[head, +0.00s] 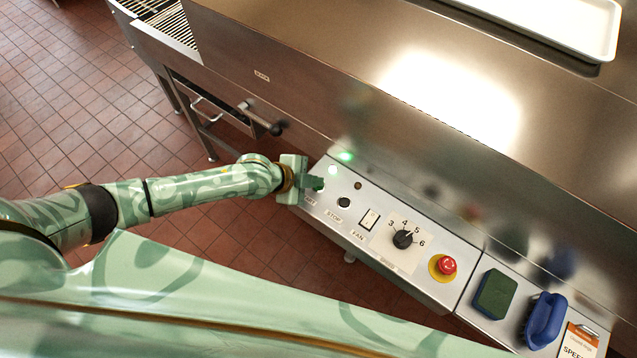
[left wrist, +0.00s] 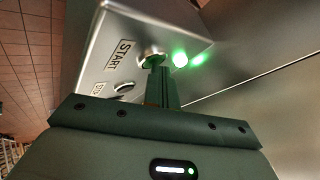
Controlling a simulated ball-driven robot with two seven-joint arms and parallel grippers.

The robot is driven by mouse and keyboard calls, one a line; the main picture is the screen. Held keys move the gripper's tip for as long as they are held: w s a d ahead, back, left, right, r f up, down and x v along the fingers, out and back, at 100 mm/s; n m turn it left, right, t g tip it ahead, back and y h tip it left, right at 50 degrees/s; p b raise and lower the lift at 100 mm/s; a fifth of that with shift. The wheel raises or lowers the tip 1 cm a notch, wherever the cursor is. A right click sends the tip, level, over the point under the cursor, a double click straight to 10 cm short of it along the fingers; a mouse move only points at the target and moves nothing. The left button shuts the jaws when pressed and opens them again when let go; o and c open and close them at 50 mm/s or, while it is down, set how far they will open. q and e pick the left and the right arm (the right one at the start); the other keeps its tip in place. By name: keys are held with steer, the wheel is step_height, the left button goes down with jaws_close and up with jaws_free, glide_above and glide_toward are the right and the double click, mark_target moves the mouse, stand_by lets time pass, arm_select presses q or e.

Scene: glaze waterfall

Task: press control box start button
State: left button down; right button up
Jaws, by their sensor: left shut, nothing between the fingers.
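The control box (head: 385,262) is a long steel panel along the machine's front. In the left wrist view, the start button (left wrist: 151,55) is a round metal-rimmed button beside the START label (left wrist: 121,54). My left gripper (head: 318,184) is shut and empty at the panel's left end. In the left wrist view its fingertips (left wrist: 158,72) are at the start button and overlap its lower edge; I cannot tell how far the button is pushed in. In the head view the gripper hides the button. A green lamp (head: 333,170) beside it is lit. My right gripper is out of view.
Right of the gripper sit a black stop button (head: 343,202), a fan switch (head: 369,218), a speed dial (head: 403,239) and a red emergency stop (head: 447,265). A green pad (head: 495,294), a blue brush (head: 545,320) and a clipboard (head: 580,342) lie farther right. The steel machine wall rises behind.

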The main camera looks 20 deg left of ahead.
arm_select(q)
steer(key=shift+r+p, duration=0.65)
steer(key=shift+r, duration=0.2)
step_height(320, 180, up, 5)
steer(key=p, duration=0.4)
steer(key=shift+r+p, duration=0.1)
steer(key=shift+p, duration=0.2)
stand_by(0.4)
